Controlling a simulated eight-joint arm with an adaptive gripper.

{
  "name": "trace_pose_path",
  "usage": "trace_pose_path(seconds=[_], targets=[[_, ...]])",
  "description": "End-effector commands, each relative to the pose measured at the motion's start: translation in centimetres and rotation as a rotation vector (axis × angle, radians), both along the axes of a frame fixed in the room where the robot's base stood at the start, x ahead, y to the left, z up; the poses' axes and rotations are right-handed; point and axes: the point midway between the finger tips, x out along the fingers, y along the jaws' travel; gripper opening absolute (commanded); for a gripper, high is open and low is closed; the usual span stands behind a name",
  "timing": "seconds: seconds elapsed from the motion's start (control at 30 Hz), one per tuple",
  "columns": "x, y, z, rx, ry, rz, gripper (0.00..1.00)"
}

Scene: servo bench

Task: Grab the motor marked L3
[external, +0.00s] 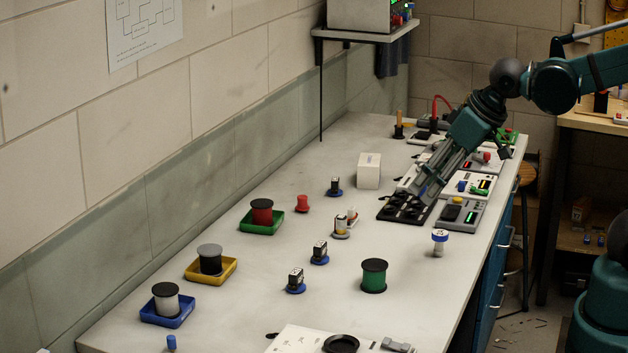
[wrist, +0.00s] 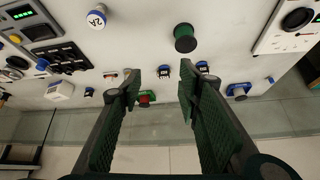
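Three small dark box-shaped motors with pale label faces sit on blue round bases on the bench: a near one (external: 296,280), a middle one (external: 319,252) and a far one (external: 335,186). Their labels are too small to read, so I cannot tell which is L3. My gripper (external: 426,193) is at the right, above a black socket tray (external: 391,214), apart from the motors. In the wrist view my gripper (wrist: 160,70) is open and empty. The middle motor (wrist: 164,71) shows between the fingertips, the near one (wrist: 202,67) by the right finger, the far one (wrist: 88,92) left.
A green spool (external: 374,275) and a blue-capped post (external: 440,242) stand nearby. Spools sit in green (external: 262,228), yellow (external: 226,270) and blue (external: 168,318) trays. A white box (external: 369,170) stands behind. Bare bench lies around the near motors.

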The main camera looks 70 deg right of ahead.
Motion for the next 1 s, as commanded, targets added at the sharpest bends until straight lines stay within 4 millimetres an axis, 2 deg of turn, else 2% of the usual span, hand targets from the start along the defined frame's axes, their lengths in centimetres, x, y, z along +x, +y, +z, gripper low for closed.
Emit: trace_pose_path(seconds=[0.43,1.0], targets=[[5.9,-2.5,0.0,0.016,0.045,-0.126,0.34],[13.0,-6.1,-2.3,0.032,0.094,-0.294,0.34]])
